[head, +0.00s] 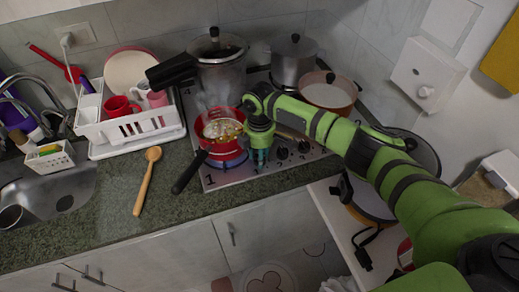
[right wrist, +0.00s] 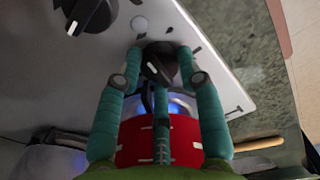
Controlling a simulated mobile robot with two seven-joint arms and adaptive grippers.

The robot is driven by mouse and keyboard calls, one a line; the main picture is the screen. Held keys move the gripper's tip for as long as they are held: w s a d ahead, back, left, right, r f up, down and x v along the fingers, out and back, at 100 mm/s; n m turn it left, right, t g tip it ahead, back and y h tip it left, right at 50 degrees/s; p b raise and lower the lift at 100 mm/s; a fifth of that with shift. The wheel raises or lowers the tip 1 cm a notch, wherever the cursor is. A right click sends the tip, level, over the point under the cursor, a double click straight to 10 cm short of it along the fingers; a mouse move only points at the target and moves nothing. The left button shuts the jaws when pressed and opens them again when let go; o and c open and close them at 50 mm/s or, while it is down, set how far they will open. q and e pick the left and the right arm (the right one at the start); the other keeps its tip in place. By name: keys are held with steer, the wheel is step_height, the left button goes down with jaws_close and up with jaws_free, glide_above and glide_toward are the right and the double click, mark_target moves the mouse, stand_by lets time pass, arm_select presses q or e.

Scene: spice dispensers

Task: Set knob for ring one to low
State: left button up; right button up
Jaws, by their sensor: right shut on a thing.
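My right gripper (head: 261,162) is at the front edge of the stove (head: 222,181), by the ring marked 1. In the right wrist view, its teal fingers (right wrist: 158,62) are shut on a black knob (right wrist: 157,68), one on each side. Part of the knob's white mark shows, but its setting cannot be read. In the head view the gripper hides this knob. A blue flame (head: 232,163) burns under the red pan (head: 219,138) on this ring; its blue glow (right wrist: 178,107) also shows in the right wrist view. My left gripper is not in view.
Other black knobs (head: 282,153) stand to the right of the gripper. The pan's dark handle (head: 188,173) sticks out over the counter. Pots (head: 293,62) stand at the back. A wooden spoon (head: 147,181) and a white dish rack (head: 128,127) are at the left.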

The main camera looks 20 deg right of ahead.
steer(key=shift+s+m+p, duration=0.1)
steer(key=shift+m+p, duration=0.4)
steer(key=shift+m, duration=0.4)
steer(key=o, duration=1.2)
steer(key=shift+c, duration=0.2)
